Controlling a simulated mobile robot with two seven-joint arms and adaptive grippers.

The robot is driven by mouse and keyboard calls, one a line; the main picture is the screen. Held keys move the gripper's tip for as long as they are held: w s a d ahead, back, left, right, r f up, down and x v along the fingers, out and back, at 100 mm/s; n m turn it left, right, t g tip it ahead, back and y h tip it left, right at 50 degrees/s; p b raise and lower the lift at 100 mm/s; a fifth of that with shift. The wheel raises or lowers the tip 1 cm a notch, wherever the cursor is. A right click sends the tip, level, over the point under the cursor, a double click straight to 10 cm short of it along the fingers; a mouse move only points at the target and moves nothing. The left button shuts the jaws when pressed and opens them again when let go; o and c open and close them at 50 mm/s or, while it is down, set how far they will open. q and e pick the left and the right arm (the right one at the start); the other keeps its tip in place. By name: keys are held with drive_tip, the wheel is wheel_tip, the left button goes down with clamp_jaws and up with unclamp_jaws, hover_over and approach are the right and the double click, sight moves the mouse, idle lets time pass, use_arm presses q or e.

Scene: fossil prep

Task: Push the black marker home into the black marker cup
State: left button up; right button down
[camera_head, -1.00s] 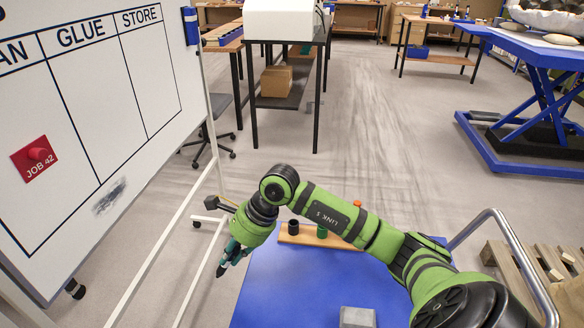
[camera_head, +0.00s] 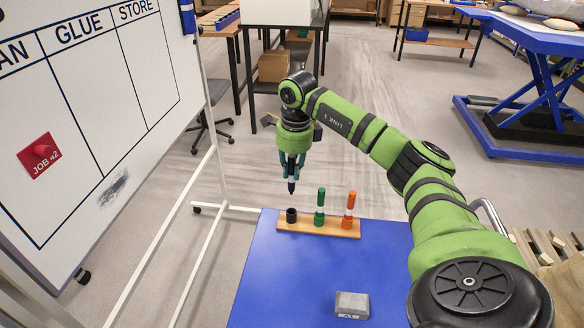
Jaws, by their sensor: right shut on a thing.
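The black marker (camera_head: 291,185) hangs upright, tip down, in my right gripper (camera_head: 291,171), which is shut on it. The black marker cup (camera_head: 291,215) stands at the left end of a wooden rack (camera_head: 330,228) on the blue table. The cup looks empty. In the picture the marker's tip is just above the cup's rim, apart from it; I cannot tell how well the two line up in depth. My left gripper is not in view.
A green marker (camera_head: 320,205) and an orange marker (camera_head: 349,208) stand upright in the rack to the right of the cup. A grey eraser-like block (camera_head: 352,305) lies nearer on the blue tabletop (camera_head: 290,275). The whiteboard (camera_head: 90,110) and its frame stand at the left.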

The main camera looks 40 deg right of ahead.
sight(291, 189)
drive_tip(key=shift+r+p, duration=0.35)
drive_tip(key=shift+p, duration=0.2)
wheel_tip(291, 189, down, 6)
drive_tip(key=b, duration=0.3)
drive_tip(key=shift+r+b, duration=0.2)
drive_tip(key=shift+b, duration=0.15)
drive_tip(key=shift+f, duration=0.35)
drive_tip(key=shift+r, duration=0.1)
drive_tip(key=shift+f+b, duration=1.2)
drive_tip(key=shift+f, duration=1)
drive_tip(key=shift+f, duration=0.2)
idle(0.5)
